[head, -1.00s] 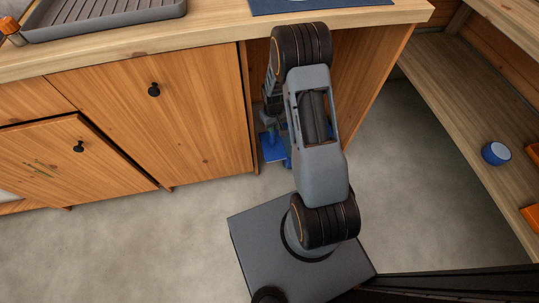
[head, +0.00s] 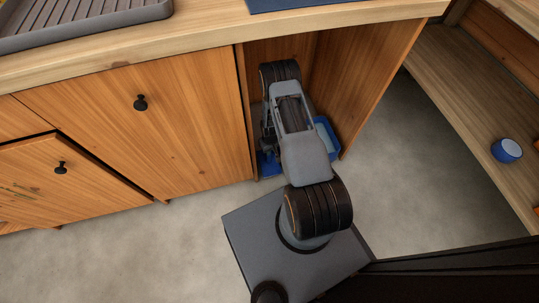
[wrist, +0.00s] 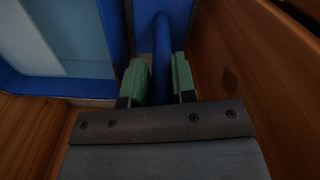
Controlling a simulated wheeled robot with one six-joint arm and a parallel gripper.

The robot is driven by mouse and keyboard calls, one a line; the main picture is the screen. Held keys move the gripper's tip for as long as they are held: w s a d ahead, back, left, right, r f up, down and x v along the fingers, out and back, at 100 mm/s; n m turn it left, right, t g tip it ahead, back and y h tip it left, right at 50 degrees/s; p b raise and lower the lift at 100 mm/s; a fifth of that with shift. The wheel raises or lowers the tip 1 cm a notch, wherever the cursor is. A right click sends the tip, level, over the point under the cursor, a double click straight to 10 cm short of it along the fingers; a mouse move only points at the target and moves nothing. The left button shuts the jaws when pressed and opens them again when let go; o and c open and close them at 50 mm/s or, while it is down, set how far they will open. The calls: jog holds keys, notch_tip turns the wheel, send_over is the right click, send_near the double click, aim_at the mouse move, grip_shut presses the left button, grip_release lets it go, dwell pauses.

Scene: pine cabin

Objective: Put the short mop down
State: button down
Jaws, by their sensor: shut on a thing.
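The short mop is blue. In the wrist view its handle (wrist: 162,60) stands between my green finger pads, and a flat blue part (wrist: 180,18) shows behind it. My gripper (wrist: 161,80) is shut on the handle. In the head view a blue piece of the mop (head: 268,164) shows low in the open bay under the counter, near its left wall. My arm hides most of the mop and gripper there. I cannot tell whether the mop touches the floor.
A blue bin with a pale inside (head: 326,138) stands in the bay right of my arm; it also shows in the wrist view (wrist: 70,84). Wooden walls bound the bay. A counter (head: 200,45) is above. A blue cup (head: 506,150) is on the right bench.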

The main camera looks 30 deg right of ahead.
jog(key=shift+f+b, duration=0.75)
jog(key=shift+f, duration=1.1)
jog(key=shift+f, duration=0.2)
jog(key=c, duration=0.9)
grip_release()
jog(key=shift+r, duration=0.15)
notch_tip(320, 180, up, 8)
jog(key=p, duration=0.3)
jog(key=shift+f, duration=0.2)
